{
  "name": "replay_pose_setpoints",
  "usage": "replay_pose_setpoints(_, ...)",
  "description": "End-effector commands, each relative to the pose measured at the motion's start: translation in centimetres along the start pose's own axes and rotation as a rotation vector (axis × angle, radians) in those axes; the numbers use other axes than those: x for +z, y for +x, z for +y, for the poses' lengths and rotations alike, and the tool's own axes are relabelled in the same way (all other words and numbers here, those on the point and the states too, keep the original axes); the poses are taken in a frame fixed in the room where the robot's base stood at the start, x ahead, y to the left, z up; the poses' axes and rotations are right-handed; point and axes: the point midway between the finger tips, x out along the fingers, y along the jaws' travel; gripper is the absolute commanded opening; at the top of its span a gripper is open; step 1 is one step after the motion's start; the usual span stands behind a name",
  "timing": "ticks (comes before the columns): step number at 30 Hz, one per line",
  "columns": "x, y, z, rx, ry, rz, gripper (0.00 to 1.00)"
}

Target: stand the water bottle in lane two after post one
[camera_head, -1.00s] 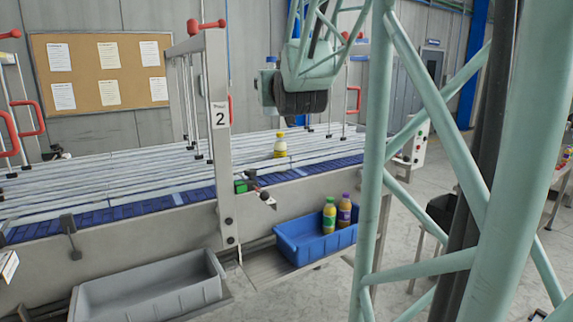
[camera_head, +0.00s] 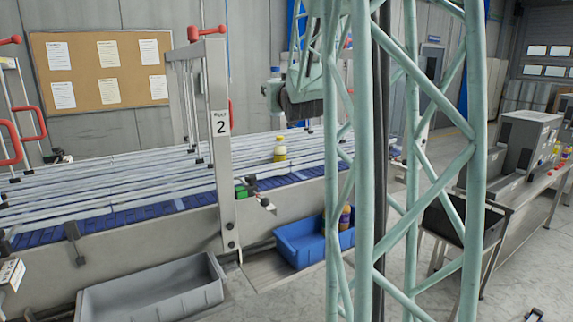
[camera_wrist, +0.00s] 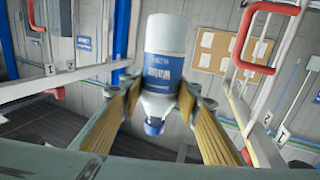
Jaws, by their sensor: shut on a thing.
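The water bottle (camera_wrist: 165,50) fills the upper middle of the wrist view, with a white body, a blue label reading "Water" and a blue cap toward the bottom of the picture. My gripper (camera_wrist: 160,95) is shut on it, one finger on each side. In the head view the bottle (camera_head: 273,76) shows small beside the dark gripper, above the conveyor's far side. A grey post marked 2 (camera_head: 221,150) stands at the conveyor's near edge. Rails divide the conveyor (camera_head: 110,162) into several lanes. I cannot tell which lane is two.
A yellow bottle (camera_head: 280,149) stands among the lanes. A blue tote (camera_head: 300,245) at the near side holds a bottle (camera_head: 345,217), partly behind my arm. An empty-looking grey tote (camera_head: 150,292) lies to its left. In the wrist view a red handle (camera_wrist: 258,35) is at the right.

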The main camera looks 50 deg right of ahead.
Motion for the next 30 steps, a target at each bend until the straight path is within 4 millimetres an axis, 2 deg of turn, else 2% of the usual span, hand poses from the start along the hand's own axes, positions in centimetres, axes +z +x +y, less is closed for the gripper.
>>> replay_pose_setpoints(3,0.4,2.1,0.9,-0.001,-0.001,-0.001,0.14)
replay_pose_setpoints(17,3.0,9.1,3.7,-0.018,-0.004,0.002,0.14)
replay_pose_setpoints(30,6.7,15.1,6.6,-0.039,-0.003,0.001,0.14)
